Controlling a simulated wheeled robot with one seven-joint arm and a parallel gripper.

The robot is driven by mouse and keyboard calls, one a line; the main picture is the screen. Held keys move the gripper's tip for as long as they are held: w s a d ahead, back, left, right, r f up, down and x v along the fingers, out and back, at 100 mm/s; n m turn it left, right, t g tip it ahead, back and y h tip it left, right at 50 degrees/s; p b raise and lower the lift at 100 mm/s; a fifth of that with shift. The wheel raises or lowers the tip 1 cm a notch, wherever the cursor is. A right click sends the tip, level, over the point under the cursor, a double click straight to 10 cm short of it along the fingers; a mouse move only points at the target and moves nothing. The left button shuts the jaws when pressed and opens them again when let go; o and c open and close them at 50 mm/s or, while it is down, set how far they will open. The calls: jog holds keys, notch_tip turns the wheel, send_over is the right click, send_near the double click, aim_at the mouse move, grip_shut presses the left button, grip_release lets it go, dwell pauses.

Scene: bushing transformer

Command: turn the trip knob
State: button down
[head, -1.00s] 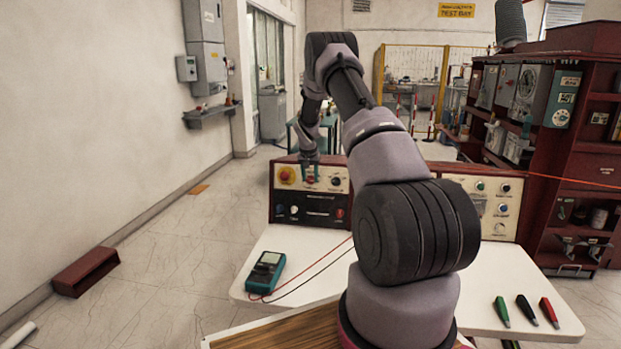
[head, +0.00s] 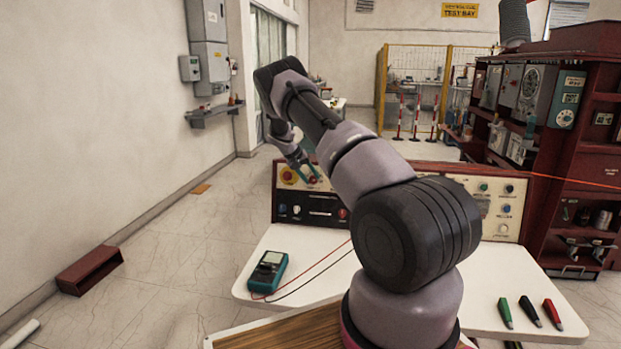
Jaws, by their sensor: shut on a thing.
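The control panel (head: 281,195) stands at the back of the white table. The trip knob (head: 312,181) shows as a small red patch on its cream upper face, mostly hidden by the fingers; its label is too small to read. My gripper (head: 309,174) has teal fingers and is shut on this knob. The gripper is tilted, with its wrist up and to the left of the knob. How far the knob itself is turned cannot be seen.
A red push button (head: 288,177) sits just left of the knob. A teal multimeter (head: 268,271) with leads lies on the white table (head: 310,245). Green, black and red probes (head: 528,311) lie at the front right. My arm hides the panel's middle.

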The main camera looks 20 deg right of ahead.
dwell(0.3)
jog(key=shift+c, duration=1.8)
grip_release()
jog(key=v, duration=1)
jog(key=shift+a+r, duration=0.3)
